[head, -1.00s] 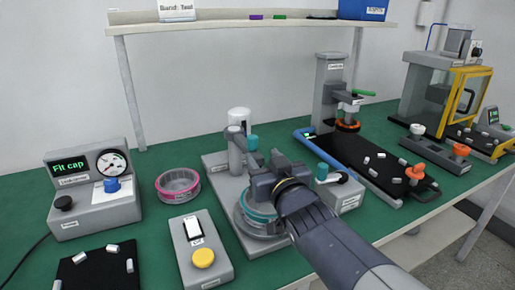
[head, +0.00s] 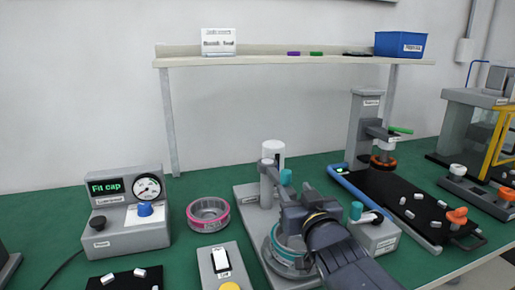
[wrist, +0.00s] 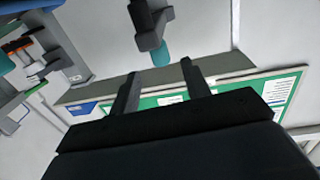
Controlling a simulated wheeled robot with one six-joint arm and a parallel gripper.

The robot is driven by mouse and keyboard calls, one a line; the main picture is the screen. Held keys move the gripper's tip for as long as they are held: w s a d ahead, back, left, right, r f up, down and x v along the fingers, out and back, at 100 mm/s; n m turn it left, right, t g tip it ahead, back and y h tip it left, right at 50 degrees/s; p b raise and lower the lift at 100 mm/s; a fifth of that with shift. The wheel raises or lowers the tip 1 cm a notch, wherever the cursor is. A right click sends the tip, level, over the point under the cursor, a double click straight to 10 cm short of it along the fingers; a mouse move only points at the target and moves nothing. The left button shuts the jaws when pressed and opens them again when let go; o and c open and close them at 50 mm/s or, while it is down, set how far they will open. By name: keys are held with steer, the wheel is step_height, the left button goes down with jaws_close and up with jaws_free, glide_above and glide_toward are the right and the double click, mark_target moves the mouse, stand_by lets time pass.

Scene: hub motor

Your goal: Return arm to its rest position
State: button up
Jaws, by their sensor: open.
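My gripper (head: 290,200) is over the grey fixture (head: 243,205) in the middle of the bench, close beside its upright clamp with a teal tip (head: 286,177). In the wrist view my gripper (wrist: 158,82) has its two fingers apart with nothing between them. The clamp's teal tip (wrist: 160,53) shows just beyond the fingers; whether they touch it I cannot tell. A round part with a teal ring (head: 288,250) sits in the fixture under my gripper, partly hidden by it. My forearm reaches in from the lower right.
A panel reading "Fit cap" (head: 110,187) and a pink-rimmed ring (head: 208,213) stand left. A press (head: 365,130) and black tray (head: 395,195) stand right. A shelf (head: 270,60) with a blue bin (head: 400,45) runs behind. Open air lies above the bench.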

mark_target(288, 178)
steer(key=w, duration=0.2)
steer(key=w+a, duration=0.1)
steer(key=w, duration=0.4)
steer(key=shift+w+a, duration=0.15)
steer(key=shift+w, duration=0.15)
